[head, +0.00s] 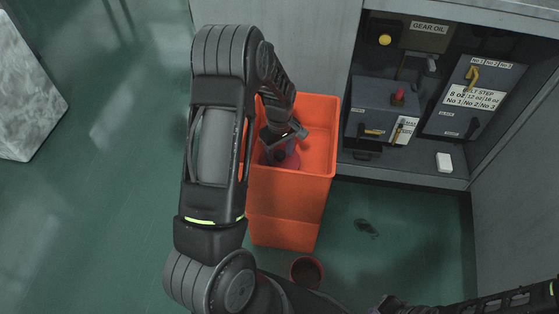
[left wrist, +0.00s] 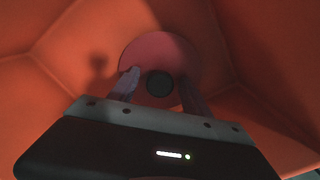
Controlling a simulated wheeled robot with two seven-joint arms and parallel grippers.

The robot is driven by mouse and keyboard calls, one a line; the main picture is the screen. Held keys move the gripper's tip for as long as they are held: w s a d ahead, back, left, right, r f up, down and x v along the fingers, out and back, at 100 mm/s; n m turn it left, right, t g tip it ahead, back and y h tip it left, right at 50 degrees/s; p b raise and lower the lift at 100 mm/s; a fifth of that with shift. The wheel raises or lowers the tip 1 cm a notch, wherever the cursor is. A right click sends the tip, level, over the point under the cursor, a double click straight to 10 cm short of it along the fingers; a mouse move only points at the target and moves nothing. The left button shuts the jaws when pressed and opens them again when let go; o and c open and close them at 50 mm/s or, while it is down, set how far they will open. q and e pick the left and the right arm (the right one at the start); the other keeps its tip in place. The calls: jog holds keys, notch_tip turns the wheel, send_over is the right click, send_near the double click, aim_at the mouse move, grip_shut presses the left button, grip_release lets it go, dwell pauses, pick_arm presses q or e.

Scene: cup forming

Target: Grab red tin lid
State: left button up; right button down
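The red tin lid (left wrist: 160,55) is a round disc with a dark round knob (left wrist: 160,84), lying inside the orange bin (head: 318,140). In the head view only part of the lid (head: 292,160) shows under my left gripper (head: 283,150). My left gripper reaches down into the bin from above. In the left wrist view its two fingers (left wrist: 160,92) are apart, one on each side of the knob, with gaps visible; contact with the lid is unclear. My right gripper (head: 385,306) shows only in part at the bottom edge, and its fingers cannot be made out.
A small red tin (head: 307,272) with a dark inside stands on the green floor in front of the bin. A grey cabinet (head: 405,172) with control boxes, levers and a white block (head: 444,162) is to the right. The bin walls stand close around my left gripper.

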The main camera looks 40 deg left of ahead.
aim_at(280, 154)
pick_arm(q)
grip_shut()
dwell(0.4)
notch_tip(280, 154, up, 10)
jog(key=shift+r+p, duration=0.1)
jog(key=shift+p, duration=0.85)
